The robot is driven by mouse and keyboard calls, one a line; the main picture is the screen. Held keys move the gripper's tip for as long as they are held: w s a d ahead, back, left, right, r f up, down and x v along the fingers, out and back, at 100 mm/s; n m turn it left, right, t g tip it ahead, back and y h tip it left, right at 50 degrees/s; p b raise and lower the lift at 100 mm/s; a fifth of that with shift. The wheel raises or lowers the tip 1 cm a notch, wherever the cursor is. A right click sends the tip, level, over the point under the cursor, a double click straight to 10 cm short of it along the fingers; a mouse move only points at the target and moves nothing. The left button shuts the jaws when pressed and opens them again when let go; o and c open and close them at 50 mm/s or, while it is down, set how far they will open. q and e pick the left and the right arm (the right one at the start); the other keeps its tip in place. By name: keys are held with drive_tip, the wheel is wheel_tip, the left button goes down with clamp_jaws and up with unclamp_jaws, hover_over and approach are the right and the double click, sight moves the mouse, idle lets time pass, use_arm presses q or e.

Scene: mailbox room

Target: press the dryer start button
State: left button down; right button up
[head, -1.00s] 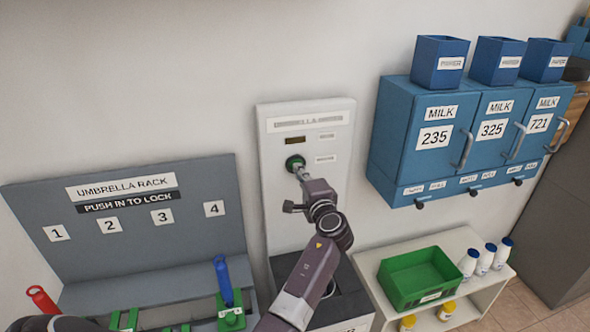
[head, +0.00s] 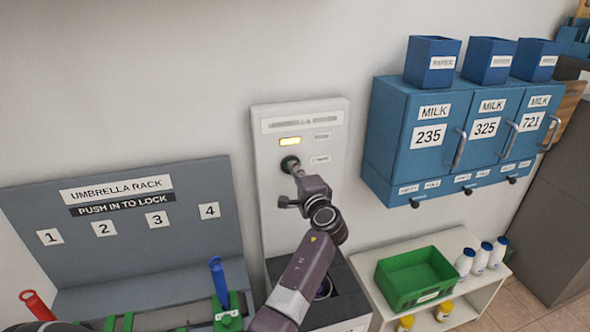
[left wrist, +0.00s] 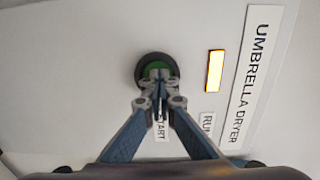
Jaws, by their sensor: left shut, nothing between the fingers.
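The umbrella dryer (head: 265,125) is a tall white panel on the wall, over a dark open bin. Its green start button (left wrist: 155,69), in a dark round collar, shows in the left wrist view behind my fingertips. My left gripper (head: 294,168) is shut and empty, with its tips at the button; in the left wrist view the gripper (left wrist: 158,80) covers the lower part of the button. The tips look to be touching it. The small indicator window (head: 290,141) above the button glows yellow, and the lit window (left wrist: 215,70) also shows in the left wrist view. My right gripper is not seen.
The umbrella rack (head: 130,245) stands at left, holding a red umbrella (head: 37,305) and a blue one (head: 219,282). Blue milk lockers (head: 390,130) hang at right. Below them a white shelf (head: 365,265) holds a green crate (head: 437,262) and several bottles.

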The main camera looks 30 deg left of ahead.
use_arm(q)
drive_tip(key=v, duration=0.8)
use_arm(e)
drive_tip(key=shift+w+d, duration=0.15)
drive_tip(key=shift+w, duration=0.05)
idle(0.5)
